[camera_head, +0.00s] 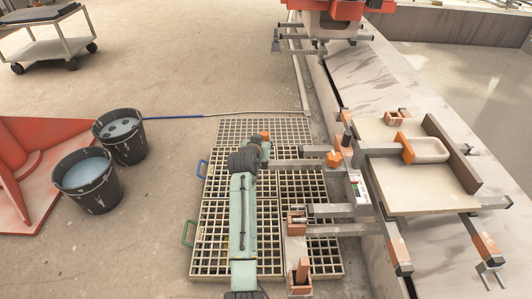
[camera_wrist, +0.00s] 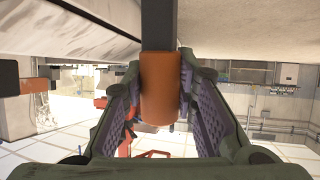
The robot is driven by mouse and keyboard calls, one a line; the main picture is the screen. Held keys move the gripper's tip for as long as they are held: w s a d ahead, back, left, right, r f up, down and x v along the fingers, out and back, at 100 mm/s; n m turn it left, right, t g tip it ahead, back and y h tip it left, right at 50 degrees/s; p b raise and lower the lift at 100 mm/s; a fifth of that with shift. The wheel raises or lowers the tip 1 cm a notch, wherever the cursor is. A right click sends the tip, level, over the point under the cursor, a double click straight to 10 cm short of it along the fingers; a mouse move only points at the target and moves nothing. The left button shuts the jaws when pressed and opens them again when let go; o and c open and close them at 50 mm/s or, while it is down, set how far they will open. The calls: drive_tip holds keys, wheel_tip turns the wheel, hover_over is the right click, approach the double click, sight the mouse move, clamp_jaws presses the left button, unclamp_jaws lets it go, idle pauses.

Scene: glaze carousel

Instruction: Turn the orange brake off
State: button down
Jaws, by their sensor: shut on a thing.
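In the wrist view, an orange cylindrical grip (camera_wrist: 159,88) at the end of a dark bar (camera_wrist: 158,24) sits between the two padded fingers of my gripper (camera_wrist: 160,110). The fingers are closed around its sides, and the dark bar runs up out of the picture. In the head view, my gripper (camera_head: 264,147) is small and partly hidden by my wrist. A small orange piece (camera_head: 264,136) shows at its far end. What the bar joins to is hidden, so the brake's setting cannot be told.
Metal floor gratings (camera_head: 215,225) lie under my arm. At right stands a frame with orange clamps and a pale board (camera_head: 415,203). A dark post (camera_head: 346,135) and orange knob (camera_head: 334,159) are nearby. Two water buckets (camera_head: 88,185) stand at left; open floor lies beyond.

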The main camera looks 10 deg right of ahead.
drive_tip(key=shift+s+a+t+h+b, duration=0.15)
drive_tip(key=shift+s+t+h+b, duration=0.15)
drive_tip(key=shift+s+t+b, duration=0.6)
drive_tip(key=shift+w, duration=0.15)
drive_tip(key=c, duration=1.3)
unclamp_jaws()
drive_tip(key=shift+r, duration=0.15)
wheel_tip(320, 180, up, 10)
drive_tip(key=shift+f, duration=0.1)
